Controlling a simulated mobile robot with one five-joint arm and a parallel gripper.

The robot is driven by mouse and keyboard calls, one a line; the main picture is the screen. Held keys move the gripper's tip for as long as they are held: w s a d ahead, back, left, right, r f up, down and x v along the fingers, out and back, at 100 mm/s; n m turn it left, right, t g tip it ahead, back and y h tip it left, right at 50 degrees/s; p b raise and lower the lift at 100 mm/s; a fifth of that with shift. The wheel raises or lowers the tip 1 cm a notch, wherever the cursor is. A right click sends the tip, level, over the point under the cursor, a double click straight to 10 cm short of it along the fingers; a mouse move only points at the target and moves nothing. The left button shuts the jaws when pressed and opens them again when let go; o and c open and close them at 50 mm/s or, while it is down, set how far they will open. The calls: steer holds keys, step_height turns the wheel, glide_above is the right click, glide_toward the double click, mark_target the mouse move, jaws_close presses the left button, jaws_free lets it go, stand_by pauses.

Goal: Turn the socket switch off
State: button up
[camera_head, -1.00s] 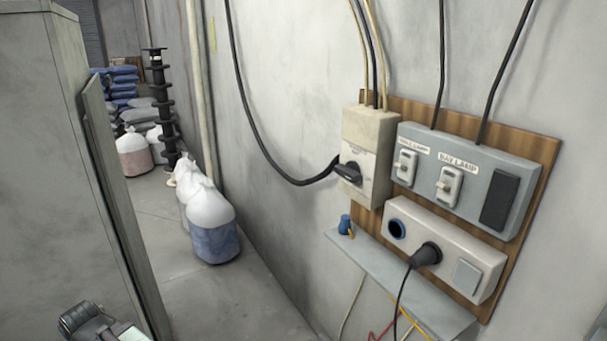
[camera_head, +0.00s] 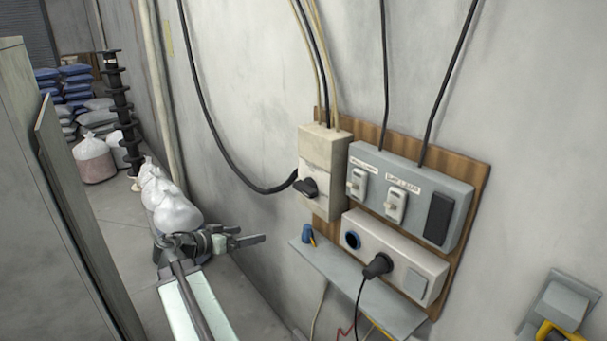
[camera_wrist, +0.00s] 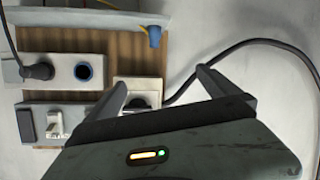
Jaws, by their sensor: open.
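The socket panel (camera_head: 376,253) is a pale box low on a wooden board on the wall. Its switch (camera_head: 417,287) is a square grey plate at the panel's right end; I cannot tell its setting. A black plug (camera_head: 377,265) sits in the panel beside an empty blue-rimmed socket (camera_head: 353,240). My gripper (camera_head: 250,236) is open and empty, left of the panel and apart from it.
A beige box with a black rotary knob (camera_head: 308,187) and a grey lamp-switch box (camera_head: 410,195) sit above the panel. A shelf (camera_head: 350,285) with a blue object (camera_head: 307,233) juts out below. A grey cabinet (camera_head: 50,230) stands left. White bags (camera_head: 170,200) lie along the wall.

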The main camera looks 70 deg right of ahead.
mark_target(301, 191)
steer(key=s+d+r+m+g+h+p, duration=0.1)
steer(key=s+d+r+m+g+h, duration=0.1)
steer(key=s+d+r+m+g, duration=0.45)
steer(key=s+d+r+t, duration=0.1)
steer(key=s+d, duration=0.1)
steer(key=s+d+r+n+t, duration=0.1)
steer(key=s+d, duration=0.1)
steer(key=d, duration=0.1)
steer(key=s+d+r+n+t, duration=0.1)
steer(key=s+d+r, duration=0.1)
steer(key=shift+s+d, duration=0.15)
steer(key=shift+s, duration=0.25)
